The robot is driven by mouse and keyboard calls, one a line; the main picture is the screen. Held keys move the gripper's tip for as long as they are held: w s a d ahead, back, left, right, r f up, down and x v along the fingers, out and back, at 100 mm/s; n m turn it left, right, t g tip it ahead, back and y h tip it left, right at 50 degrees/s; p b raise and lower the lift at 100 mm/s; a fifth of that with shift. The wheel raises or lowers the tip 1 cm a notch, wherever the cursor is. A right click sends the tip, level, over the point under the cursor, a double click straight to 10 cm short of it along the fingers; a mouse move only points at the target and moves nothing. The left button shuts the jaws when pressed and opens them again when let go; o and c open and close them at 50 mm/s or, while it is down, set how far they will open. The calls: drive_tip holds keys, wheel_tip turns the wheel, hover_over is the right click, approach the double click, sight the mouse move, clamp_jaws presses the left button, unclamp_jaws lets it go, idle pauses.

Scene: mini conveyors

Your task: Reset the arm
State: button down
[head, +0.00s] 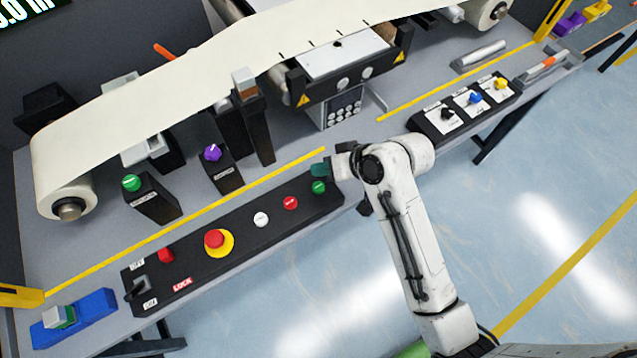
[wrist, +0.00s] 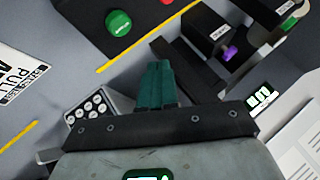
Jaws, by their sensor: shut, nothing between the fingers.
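My gripper (head: 321,170) is at the end of my white arm, over the right end of the black button panel (head: 190,279) in the head view. Its teal fingers sit just above and beside the green button (head: 319,187). In the wrist view the fingers (wrist: 158,68) are together with nothing between them. The green button (wrist: 119,23) shows there past the fingertips, up and to the left, apart from them. My arm is bent at the elbow and reaches out over the bench front.
The panel also holds a red emergency button (head: 214,241), a white button (head: 261,219) and red buttons. Dial posts, one with a purple knob (head: 211,153), stand behind the yellow line. A knob box (head: 465,107) is at right. Open floor (head: 520,220) lies in front.

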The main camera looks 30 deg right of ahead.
idle(0.5)
drive_tip(key=s+d+f+g+h+b, duration=0.1)
drive_tip(key=s+d+f+g+h, duration=0.1)
drive_tip(key=s, duration=0.5)
drive_tip(key=s+d+f+g+h+b, duration=0.1)
drive_tip(key=s+d+f+g+b, duration=0.1)
drive_tip(key=s, duration=0.6)
drive_tip(key=s+d+f+n+g+h+b, duration=0.1)
drive_tip(key=s+d+f+g+h+b, duration=0.1)
drive_tip(key=s, duration=0.5)
wheel_tip(320, 180, down, 3)
drive_tip(key=shift+s+d+r+h, duration=0.2)
drive_tip(key=shift+d+h, duration=0.1)
drive_tip(key=shift+d, duration=0.3)
